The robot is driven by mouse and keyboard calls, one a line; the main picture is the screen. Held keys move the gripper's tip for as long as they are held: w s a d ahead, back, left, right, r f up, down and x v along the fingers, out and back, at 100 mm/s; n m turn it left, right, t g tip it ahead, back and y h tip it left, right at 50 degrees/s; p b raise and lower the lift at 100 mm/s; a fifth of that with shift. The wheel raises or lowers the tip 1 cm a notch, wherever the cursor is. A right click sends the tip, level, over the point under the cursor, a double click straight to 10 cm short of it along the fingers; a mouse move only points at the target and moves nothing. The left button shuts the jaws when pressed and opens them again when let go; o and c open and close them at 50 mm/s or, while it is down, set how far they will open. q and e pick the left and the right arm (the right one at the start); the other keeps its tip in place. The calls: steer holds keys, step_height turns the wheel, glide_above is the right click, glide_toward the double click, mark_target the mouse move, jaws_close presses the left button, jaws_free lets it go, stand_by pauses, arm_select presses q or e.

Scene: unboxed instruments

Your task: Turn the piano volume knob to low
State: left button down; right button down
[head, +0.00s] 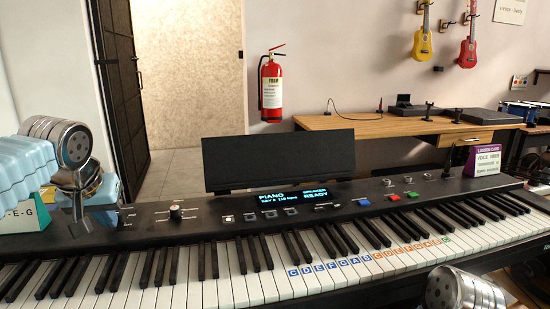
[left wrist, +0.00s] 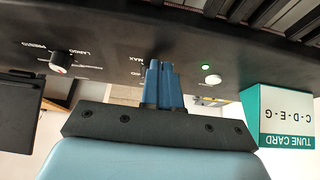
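The piano (head: 300,203) is a long black keyboard with a control panel behind its keys. My left gripper (head: 110,215) is over the left part of that panel. In the left wrist view its two blue fingers (left wrist: 161,80) are close together, with their tips beside the MAX label. The volume knob is not visible; the fingers cover the place by that label, and I cannot tell whether they touch or grip it. The tempo knob (head: 175,212), black with a pale mark, stands apart to the right; it also shows in the left wrist view (left wrist: 62,60). My right gripper is out of view.
A green and white tune card (left wrist: 284,115) stands beside a round white button (left wrist: 212,79) with a green light. A black music rest (head: 278,155) rises behind the display (head: 292,198). More knobs and colored buttons are on the right of the panel.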

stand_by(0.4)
arm_select(q)
steer(key=shift+s+a, duration=0.1)
steer(key=shift+s, duration=0.2)
step_height(320, 180, up, 4)
steer(key=p, duration=0.3)
steer(key=shift+f, duration=0.1)
steer(key=shift+r, duration=1.1)
